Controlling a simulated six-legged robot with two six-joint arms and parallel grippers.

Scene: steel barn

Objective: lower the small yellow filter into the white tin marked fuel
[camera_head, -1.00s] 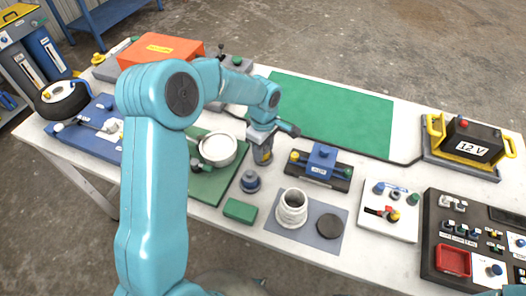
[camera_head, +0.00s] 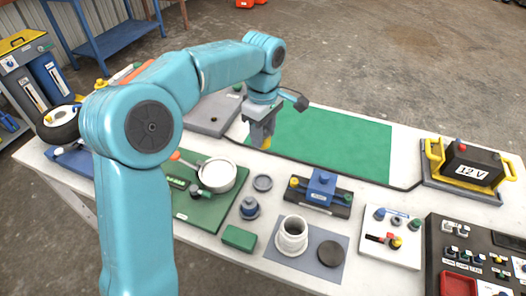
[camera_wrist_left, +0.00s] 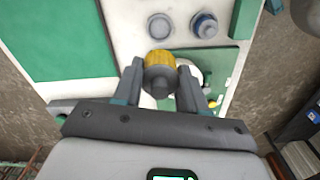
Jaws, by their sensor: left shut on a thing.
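My left gripper (camera_head: 262,138) points down above the table and is shut on the small yellow filter (camera_head: 266,144). The filter also shows between the fingers in the left wrist view (camera_wrist_left: 160,72). A round, open white tin (camera_head: 216,172) stands on a green board, left of and nearer than the gripper; I cannot read a fuel mark on it. A second white vessel, a ribbed open jar (camera_head: 292,236), stands on a grey mat. My right gripper is out of view.
An empty grey dish (camera_head: 262,183) lies below the gripper, beside a blue-capped knob (camera_head: 250,207). A green block (camera_head: 239,238), a blue valve unit (camera_head: 321,188) and a dark disc (camera_head: 330,253) stand nearby. The green mat (camera_head: 330,140) behind is clear.

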